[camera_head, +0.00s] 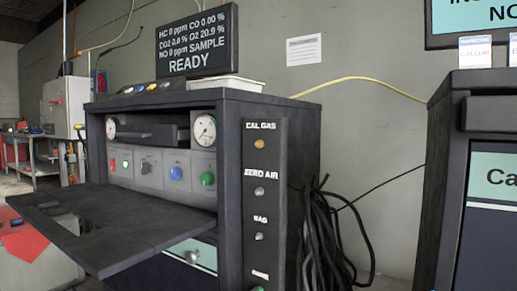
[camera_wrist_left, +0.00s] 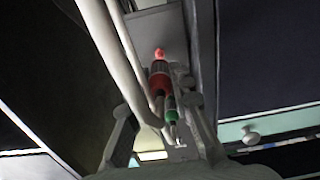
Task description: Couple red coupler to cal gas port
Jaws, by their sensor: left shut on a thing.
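The cal gas port (camera_head: 260,144) is the amber fitting under the CAL GAS label, at the top of the dark column on the cabinet's right front. In the left wrist view, the red coupler (camera_wrist_left: 160,80) lies between the fingers of my left gripper (camera_wrist_left: 162,128), which is shut on it, though the exact contact is hard to see. A smaller green coupler (camera_wrist_left: 171,108) shows right beside it. Neither gripper shows in the head view, so the distance from coupler to port cannot be told. My right gripper is in no view.
Below the cal gas port are the zero air port (camera_head: 259,191) and the bag port (camera_head: 259,236). Black cables (camera_head: 325,235) hang at the cabinet's right side. A dark shelf (camera_head: 120,225) juts out in front. Pale hoses (camera_wrist_left: 118,45) run past the couplers.

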